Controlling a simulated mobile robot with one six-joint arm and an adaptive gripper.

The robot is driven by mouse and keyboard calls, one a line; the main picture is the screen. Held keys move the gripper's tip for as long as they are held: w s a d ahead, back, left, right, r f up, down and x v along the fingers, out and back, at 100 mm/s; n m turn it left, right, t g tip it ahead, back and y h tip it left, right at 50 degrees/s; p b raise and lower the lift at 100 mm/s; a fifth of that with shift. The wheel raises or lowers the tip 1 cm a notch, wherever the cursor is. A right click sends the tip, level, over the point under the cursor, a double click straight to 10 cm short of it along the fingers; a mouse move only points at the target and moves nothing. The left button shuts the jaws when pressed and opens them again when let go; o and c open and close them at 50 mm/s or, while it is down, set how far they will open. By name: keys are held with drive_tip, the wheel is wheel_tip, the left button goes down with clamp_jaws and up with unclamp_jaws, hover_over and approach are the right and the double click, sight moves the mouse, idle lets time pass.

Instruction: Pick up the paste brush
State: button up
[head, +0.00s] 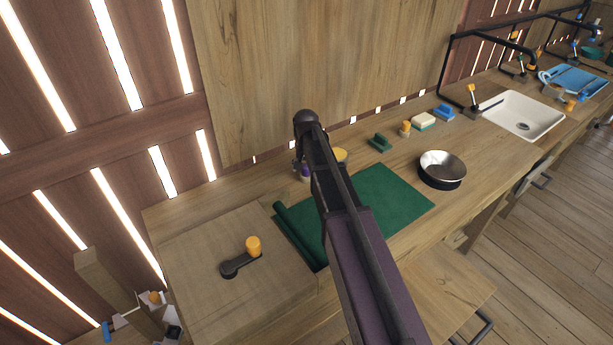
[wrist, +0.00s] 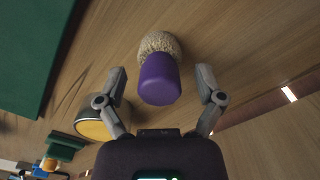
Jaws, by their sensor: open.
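The paste brush shows in the wrist view as a thick purple handle (wrist: 160,80) with a round head of beige bristles (wrist: 159,44). Its bristle end is toward the wooden counter and the handle end toward my gripper. My gripper (wrist: 162,72) is open, with one finger on each side of the handle and a visible gap on both sides. In the head view a small purple part of the brush (head: 305,173) shows just left of my arm. My arm hides most of the gripper there.
A round yellow-topped thing (wrist: 93,128) stands close beside my left finger. A green mat (head: 385,200) lies on the counter, partly behind my arm. A dark metal bowl (head: 442,170), a green block (head: 380,142) and a white sink (head: 524,115) are farther right. The slatted wall is close behind.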

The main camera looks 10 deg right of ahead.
idle(0.4)
clamp_jaws()
drive_tip(key=shift+r, duration=0.2)
wheel_tip(320, 180, up, 3)
drive_tip(key=p, duration=0.3)
drive_tip(key=shift+f, duration=0.2)
drive_tip(key=s, duration=0.5)
drive_tip(key=s+d+r+p, duration=0.1)
drive_tip(key=s, duration=0.4)
drive_tip(key=s+r+p, duration=0.1)
drive_tip(key=s, duration=0.5)
drive_tip(key=shift+d, duration=0.35)
drive_tip(key=c, duration=0.9)
unclamp_jaws()
drive_tip(key=shift+c, duration=1)
